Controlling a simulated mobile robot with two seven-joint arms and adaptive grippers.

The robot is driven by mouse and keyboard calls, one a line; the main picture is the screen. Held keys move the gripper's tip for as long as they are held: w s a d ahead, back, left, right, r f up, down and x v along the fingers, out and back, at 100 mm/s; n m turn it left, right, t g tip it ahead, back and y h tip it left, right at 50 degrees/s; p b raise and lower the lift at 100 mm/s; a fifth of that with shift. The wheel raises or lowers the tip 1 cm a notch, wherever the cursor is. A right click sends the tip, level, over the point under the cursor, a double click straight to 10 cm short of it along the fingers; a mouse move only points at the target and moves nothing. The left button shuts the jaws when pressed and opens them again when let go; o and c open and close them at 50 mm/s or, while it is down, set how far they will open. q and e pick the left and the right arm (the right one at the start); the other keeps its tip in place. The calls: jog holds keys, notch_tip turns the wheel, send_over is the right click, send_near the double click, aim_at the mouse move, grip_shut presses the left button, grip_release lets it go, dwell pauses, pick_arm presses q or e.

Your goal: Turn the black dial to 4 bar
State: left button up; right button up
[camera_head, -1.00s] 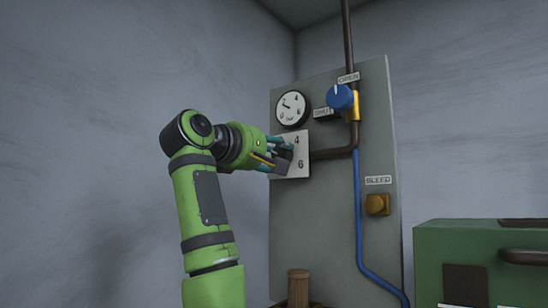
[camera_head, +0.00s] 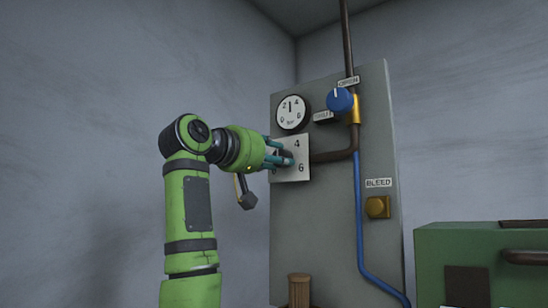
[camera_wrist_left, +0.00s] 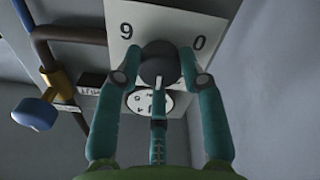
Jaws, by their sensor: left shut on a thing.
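The black dial (camera_wrist_left: 158,66) sits on a white plate (camera_head: 300,172) marked with numbers; 4 and 6 show at its right side. My left gripper (camera_head: 284,155) is shut on the dial, its teal fingers on either side of the knob in the left wrist view (camera_wrist_left: 160,72). In the head view the fingers hide most of the dial, and I cannot see its pointer mark. The round gauge (camera_head: 291,112) above the plate reads 0, 2, 4, 6 bar; its needle points about straight up, between 2 and 4. My right gripper is not in view.
A blue knob (camera_head: 340,99) on a brass valve, brown and blue pipes, and a brass BLEED knob (camera_head: 377,207) are on the grey panel (camera_head: 330,230) to the right. A green machine (camera_head: 470,250) stands lower right, a wooden post (camera_head: 299,289) below.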

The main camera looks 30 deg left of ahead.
pick_arm(q)
jog(key=m+p, duration=0.1)
jog(key=m, duration=0.7)
jog(key=shift+r, duration=0.2)
jog(key=shift+m, duration=0.4)
jog(key=o, duration=1.2)
jog(key=shift+c, duration=0.2)
jog(key=s+a, duration=0.1)
jog(key=s, duration=1)
jog(key=shift+s+a+f, duration=0.15)
jog(key=shift+s+f, duration=0.05)
jog(key=shift+f, duration=0.05)
